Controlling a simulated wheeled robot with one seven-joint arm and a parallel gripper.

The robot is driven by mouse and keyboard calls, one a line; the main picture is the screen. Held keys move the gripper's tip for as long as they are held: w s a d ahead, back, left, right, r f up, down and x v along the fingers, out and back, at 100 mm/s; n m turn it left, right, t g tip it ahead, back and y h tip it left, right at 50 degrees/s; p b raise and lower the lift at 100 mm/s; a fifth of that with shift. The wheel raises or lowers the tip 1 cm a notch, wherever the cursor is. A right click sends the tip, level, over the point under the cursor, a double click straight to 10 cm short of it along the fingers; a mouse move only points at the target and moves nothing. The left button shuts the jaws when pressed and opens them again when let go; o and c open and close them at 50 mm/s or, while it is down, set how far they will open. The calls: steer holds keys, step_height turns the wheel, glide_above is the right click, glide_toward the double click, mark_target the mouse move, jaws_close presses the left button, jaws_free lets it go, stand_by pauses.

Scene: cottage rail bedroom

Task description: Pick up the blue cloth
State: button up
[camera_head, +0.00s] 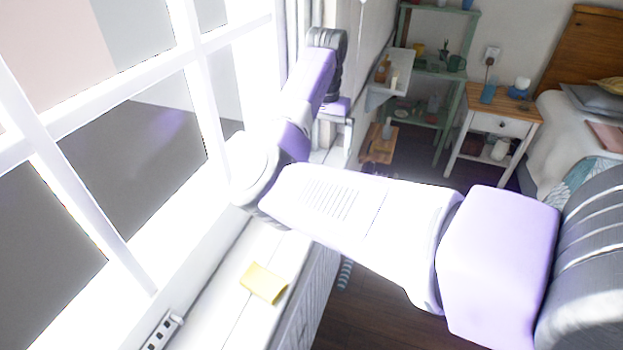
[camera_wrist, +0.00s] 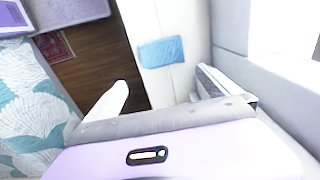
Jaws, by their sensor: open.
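The blue cloth (camera_wrist: 162,51) lies flat on a white bench top (camera_wrist: 180,82) in the wrist view, near the bench's edge above the wooden floor. My gripper (camera_wrist: 165,90) is open, with one pale finger at each side of the picture's middle and nothing between them. The cloth is apart from the fingers, farther up the picture. In the head view my arm reaches along the window, and I cannot make out the blue cloth there.
A yellow cloth (camera_head: 264,283) lies on the white window bench in the head view, with a power strip (camera_head: 162,330) nearby. A wall shelf (camera_head: 388,80), green shelf unit (camera_head: 440,72), nightstand (camera_head: 500,122) and bed (camera_head: 570,125) stand farther back. Dark floor (camera_head: 375,320) is open beside the bench.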

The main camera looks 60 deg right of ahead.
steer(key=shift+w+a+f, duration=0.1)
steer(key=shift+a+f, duration=0.1)
steer(key=f, duration=0.4)
steer(key=f+p, duration=0.1)
steer(key=f, duration=0.2)
steer(key=shift+w+a+f, duration=0.1)
steer(key=shift+w+a, duration=0.1)
steer(key=shift+w, duration=0.1)
steer(key=c, duration=1.3)
steer(key=shift+c, duration=0.3)
step_height(320, 180, up, 20)
